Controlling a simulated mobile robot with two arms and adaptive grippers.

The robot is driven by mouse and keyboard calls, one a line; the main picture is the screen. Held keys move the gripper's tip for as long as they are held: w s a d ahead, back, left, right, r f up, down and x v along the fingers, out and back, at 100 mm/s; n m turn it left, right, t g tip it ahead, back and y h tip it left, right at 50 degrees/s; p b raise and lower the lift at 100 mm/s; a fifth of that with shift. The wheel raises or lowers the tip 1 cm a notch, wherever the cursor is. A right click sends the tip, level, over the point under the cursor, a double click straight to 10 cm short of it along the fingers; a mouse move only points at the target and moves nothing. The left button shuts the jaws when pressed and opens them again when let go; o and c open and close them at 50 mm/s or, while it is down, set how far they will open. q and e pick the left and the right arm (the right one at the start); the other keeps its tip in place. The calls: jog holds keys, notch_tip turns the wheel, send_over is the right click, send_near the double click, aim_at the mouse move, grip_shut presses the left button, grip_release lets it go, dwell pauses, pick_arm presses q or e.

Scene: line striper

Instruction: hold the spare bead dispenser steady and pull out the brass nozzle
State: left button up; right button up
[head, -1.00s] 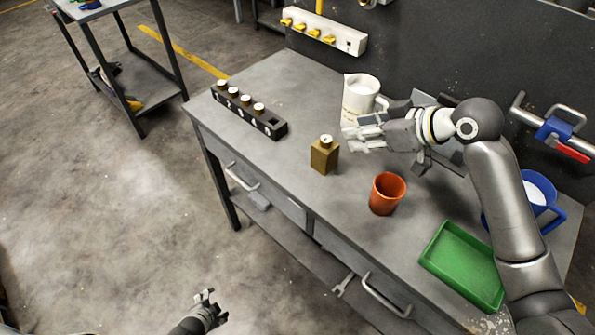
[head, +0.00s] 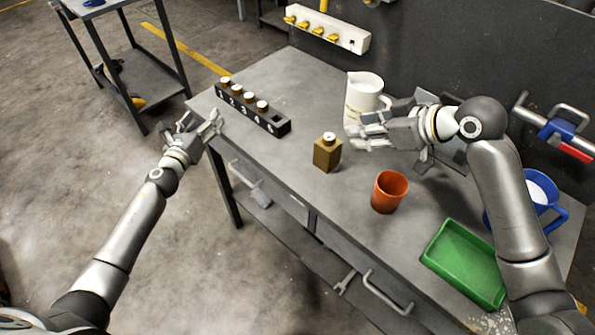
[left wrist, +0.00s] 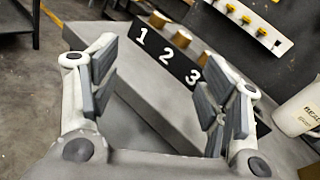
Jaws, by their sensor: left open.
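A brass-coloured block-shaped dispenser (head: 326,156) stands upright and alone on the grey workbench. A small pale-topped nozzle (head: 328,137) sits on it; I cannot tell its metal. My left gripper (head: 200,122) is open and empty beside the bench's left edge, apart from the dispenser. In the left wrist view its spread fingers (left wrist: 160,80) frame the numbered black rack. My right gripper (head: 362,132) looks open, fingers pointing left, above and to the right of the dispenser and in front of the white pitcher. I see no contact with the dispenser.
The black rack (head: 270,126) holds several pale-topped brass pieces; its right-end slot looks empty. The white pitcher (head: 361,97) stands behind my right gripper. Bench between rack and dispenser is clear.

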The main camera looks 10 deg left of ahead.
aim_at(321, 153)
pick_arm(q)
jog(key=s+d+m+h, duration=0.1)
jog(key=s+d+m, duration=0.1)
jog(key=d, duration=0.3)
jog(key=s+d+m+h, duration=0.1)
jog(key=s+d+h, duration=0.1)
jog(key=d, duration=0.3)
jog(key=s+d+m+g+h, duration=0.1)
jog(key=s+d+m+h, duration=0.1)
jog(key=d, duration=0.3)
jog(key=shift+d+f+m, duration=0.3)
jog(key=shift+d+f, duration=0.05)
jog(key=shift+d, duration=0.05)
jog(key=s+d+m+h, duration=0.1)
jog(key=s+d, duration=0.1)
jog(key=d, duration=0.2)
jog(key=s+d+m+g+h, duration=0.1)
jog(key=s+d, duration=0.2)
jog(key=d, duration=0.1)
jog(key=s+d+r+m+h, duration=0.1)
jog(key=s+d+m+h, duration=0.1)
jog(key=s+d, duration=0.1)
jog(key=shift+s+d+r+g, duration=0.1)
jog(key=shift+d+g, duration=0.2)
jog(key=shift+d, duration=0.4)
jog(key=x, duration=1)
jog(key=shift+w+d, duration=0.2)
jog(key=shift+w, duration=0.05)
